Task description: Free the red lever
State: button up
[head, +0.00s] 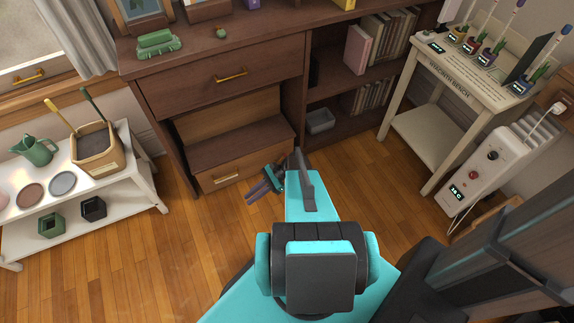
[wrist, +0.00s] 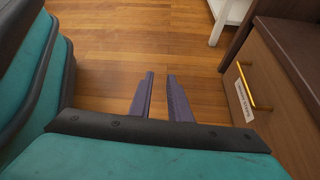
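I cannot make out a red lever in either view. My gripper (head: 256,192) is in front of the brown cabinet, near its low drawer, in the head view. In the wrist view my gripper (wrist: 160,76) points over the bare wooden floor, with its two dark fingers a little apart and nothing between them. In the wrist view the drawer front (wrist: 270,100) is on the right and bears a paper label that I cannot read.
A white shelf (head: 145,190) with pots stands left. A small workbench (head: 468,75) and a white heater (head: 495,160) with a red knob stand right. The cabinet top (head: 185,38) holds a green object (head: 158,43). A grey bin (head: 320,120) is in the cabinet's lower shelf. Floor between is clear.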

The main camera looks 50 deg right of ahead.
jog(key=d+f+m+t+h+b, duration=0.1)
jog(key=d+f+m+t+b, duration=0.25)
jog(key=d, duration=0.65)
jog(key=d+f+m+t+b, duration=0.3)
jog(key=d+m+t+b, duration=0.15)
jog(key=d, duration=0.45)
jog(key=s+d+f+m+t+h+b, duration=0.1)
jog(key=s+d+m+t+b, duration=0.1)
jog(key=d, duration=0.6)
jog(key=s+d+f+m+t+h+b, duration=0.2)
jog(key=s+d+m, duration=0.2)
jog(key=d, duration=0.3)
jog(key=shift+s+d+t, duration=0.25)
jog(key=shift+d+t, duration=0.05)
jog(key=shift+d, duration=0.05)
jog(key=shift+f, duration=0.1)
jog(key=b+x, duration=0.3)
jog(key=x, duration=1.1)
jog(key=shift+b, duration=0.35)
jog(key=shift+d, duration=0.1)
grip_shut()
